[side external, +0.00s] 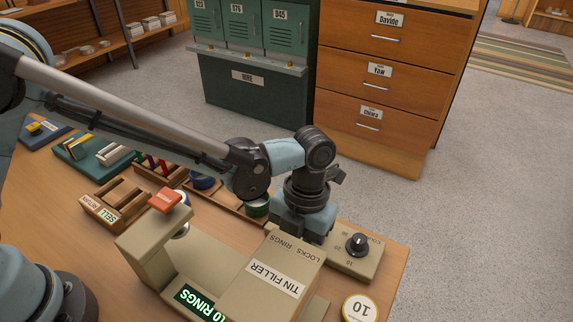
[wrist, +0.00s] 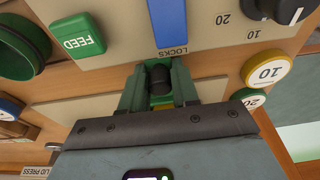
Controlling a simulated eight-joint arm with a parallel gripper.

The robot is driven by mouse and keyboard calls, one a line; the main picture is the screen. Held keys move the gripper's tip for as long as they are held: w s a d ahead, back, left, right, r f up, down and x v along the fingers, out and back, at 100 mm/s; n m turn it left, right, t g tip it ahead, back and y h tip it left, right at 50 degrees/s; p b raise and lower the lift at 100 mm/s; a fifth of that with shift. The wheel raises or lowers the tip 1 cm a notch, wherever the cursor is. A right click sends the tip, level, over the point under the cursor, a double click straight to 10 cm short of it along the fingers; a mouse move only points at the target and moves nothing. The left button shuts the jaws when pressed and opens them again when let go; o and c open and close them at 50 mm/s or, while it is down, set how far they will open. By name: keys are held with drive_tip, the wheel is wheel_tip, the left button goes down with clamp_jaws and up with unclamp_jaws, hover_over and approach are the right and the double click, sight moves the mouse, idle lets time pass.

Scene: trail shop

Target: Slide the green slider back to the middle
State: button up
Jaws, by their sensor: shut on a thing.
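In the wrist view my gripper (wrist: 160,86) is shut around a dark, rounded knob with green showing below it, which I take to be the green slider (wrist: 161,100). The fingers cover much of it, so its place along its track cannot be read. The "LOCKS" label and a blue strip (wrist: 167,22) lie just above the fingers in that view. In the side view my gripper is down behind the beige TIN FILLER machine (side external: 262,285), beside its "LOCKS RINGS" lettering. The fingertips and the slider are hidden there.
A black dial (side external: 358,244) stands close right of my gripper. A round "10" disc (side external: 359,308) lies at the front right. A red-topped press (side external: 166,200) and sorting trays (side external: 115,203) stand to the left. A green FEED button (wrist: 77,36) is near the fingers.

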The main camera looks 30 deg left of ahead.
sight(261, 242)
drive_tip(key=shift+a, duration=3.75)
drive_tip(key=o, duration=0.8)
drive_tip(key=shift+r, duration=3.5)
